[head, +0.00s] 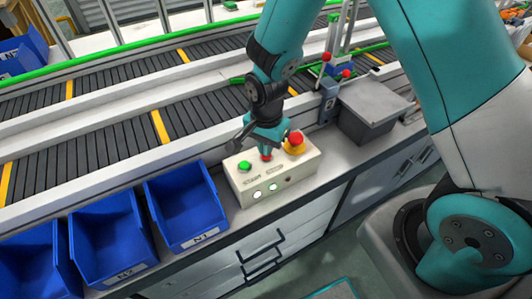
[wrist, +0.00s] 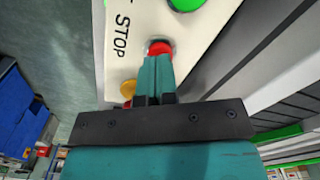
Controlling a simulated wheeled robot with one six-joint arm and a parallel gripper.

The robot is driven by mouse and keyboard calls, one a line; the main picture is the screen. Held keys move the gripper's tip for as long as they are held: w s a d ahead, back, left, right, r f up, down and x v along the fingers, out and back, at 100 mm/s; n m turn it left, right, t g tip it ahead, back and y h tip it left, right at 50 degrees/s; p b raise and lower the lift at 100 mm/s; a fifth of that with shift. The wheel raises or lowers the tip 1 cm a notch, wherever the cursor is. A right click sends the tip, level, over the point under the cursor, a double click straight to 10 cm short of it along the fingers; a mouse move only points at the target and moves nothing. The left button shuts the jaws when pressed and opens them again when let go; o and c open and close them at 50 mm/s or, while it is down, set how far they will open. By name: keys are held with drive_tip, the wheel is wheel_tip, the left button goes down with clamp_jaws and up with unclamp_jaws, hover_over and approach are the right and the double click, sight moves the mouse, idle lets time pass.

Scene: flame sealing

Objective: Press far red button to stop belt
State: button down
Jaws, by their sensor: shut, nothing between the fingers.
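A cream control box (head: 272,180) stands on the counter before the conveyor belt. On its top are a green button (head: 244,166), a small red button (head: 266,156) and a larger red mushroom button (head: 295,139) on a yellow base. My gripper (head: 265,150) is shut and empty, pointing down at the small red button between the other two. In the wrist view, the fingertips (wrist: 155,60) overlap the edge of this red button (wrist: 160,47), beside the printed word STOP (wrist: 122,35). I cannot tell whether they touch it or push it down.
Blue bins (head: 186,212) stand left of the control box. A grey box (head: 370,112) stands to its right. Slatted conveyor belts (head: 100,143) run behind, with green rails. Posts with red knobs (head: 326,57) rise behind my gripper.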

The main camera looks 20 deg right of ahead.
drive_tip(key=shift+f+b, duration=0.35)
drive_tip(key=shift+f, duration=0.2)
wheel_tip(320, 180, up, 8)
drive_tip(key=p, duration=0.7)
idle(0.4)
idle(0.3)
